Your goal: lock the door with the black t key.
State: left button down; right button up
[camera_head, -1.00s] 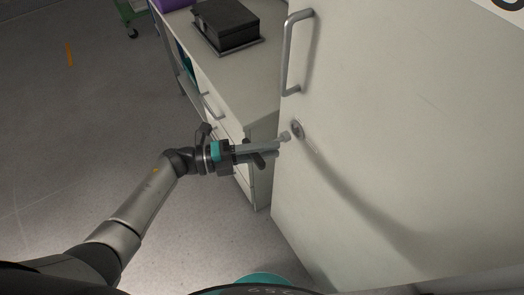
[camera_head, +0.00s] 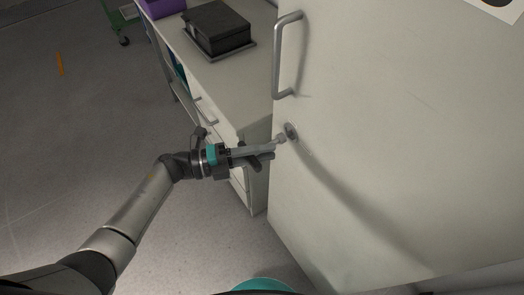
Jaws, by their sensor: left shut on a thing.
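The large off-white door (camera_head: 400,130) fills the right of the head view. A round metal lock (camera_head: 291,132) sits near its left edge, below a grey bar handle (camera_head: 286,55). My left gripper (camera_head: 268,148) is shut on the black T key (camera_head: 256,164), whose dark part shows at the fingers. A light grey tip (camera_head: 280,139) points at the lock and is very close to it. I cannot tell whether it touches or enters the lock. My right gripper is not in view.
A counter (camera_head: 235,93) with drawers stands left of the door and carries a black box (camera_head: 217,27) and a purple object (camera_head: 165,7). A green cart (camera_head: 116,14) stands at the back left.

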pick_arm(q)
jog(key=shift+w+d, duration=0.15)
dwell(0.5)
jog(key=shift+w+d, duration=0.2)
jog(key=shift+d, duration=0.1)
jog(key=shift+w+d+b, duration=0.2)
jog(key=shift+d+b, duration=0.1)
jog(key=shift+b, duration=0.15)
dwell(0.3)
